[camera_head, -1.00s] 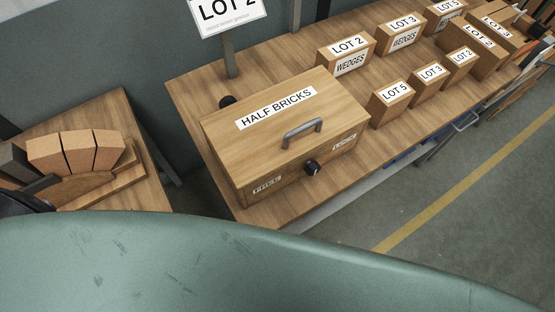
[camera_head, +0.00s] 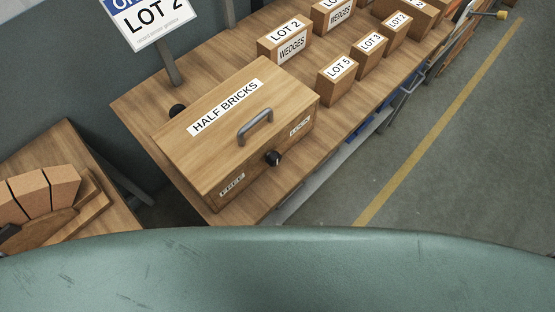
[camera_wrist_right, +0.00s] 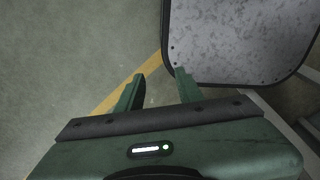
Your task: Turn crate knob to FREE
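A wooden crate (camera_head: 180,165) labelled HALF BRICKS stands on a wooden table in the head view. Its front has a black knob (camera_head: 273,158) between a FREE label (camera_head: 232,186) at the left and a second label (camera_head: 300,125) at the right, too small to read surely. A grey handle (camera_head: 255,126) sits on the lid. Which way the knob points is too small to tell. My right gripper (camera_wrist_right: 160,82) shows in the right wrist view with its two fingers apart and nothing between them, over the floor, away from the crate. My left gripper is not in view.
Small labelled LOT boxes (camera_head: 338,82) stand behind and right of the crate on the table (camera_head: 135,105). A side table (camera_head: 72,140) with bricks (camera_head: 30,195) is at left. A LOT 2 sign (camera_head: 150,18) stands behind. A grey panel (camera_wrist_right: 235,35) is near my right gripper.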

